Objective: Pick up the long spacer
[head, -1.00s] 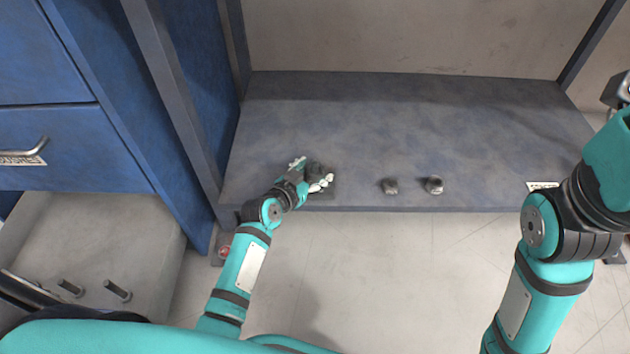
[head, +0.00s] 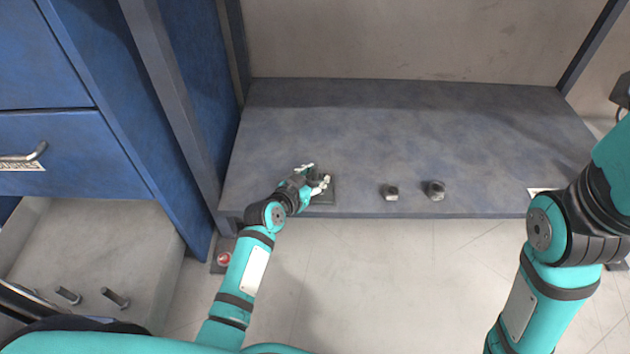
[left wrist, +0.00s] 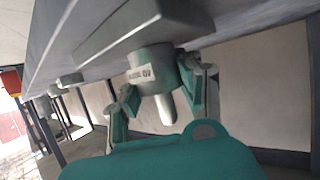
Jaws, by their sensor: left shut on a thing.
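My left gripper (head: 319,184) is at the front left of the bench, shut on a grey-green cylinder (left wrist: 144,66) with a white label I cannot read clearly. In the left wrist view its fingers are on both sides of the cylinder, and a pale pin (left wrist: 166,108) sticks out of it between them. The cylinder meets a dark flat plate (left wrist: 120,34), which also shows under the gripper in the head view (head: 327,197). I cannot tell if this is the long spacer. My right gripper is out of view; only its arm shows at the right.
Two short grey cylindrical parts (head: 390,192) (head: 434,190) stand on the grey-blue bench (head: 480,130) right of the gripper. An open drawer (head: 150,250) at lower left holds two pegs (head: 68,295) (head: 115,298). A blue cabinet (head: 60,140) bounds the left. The back of the bench is clear.

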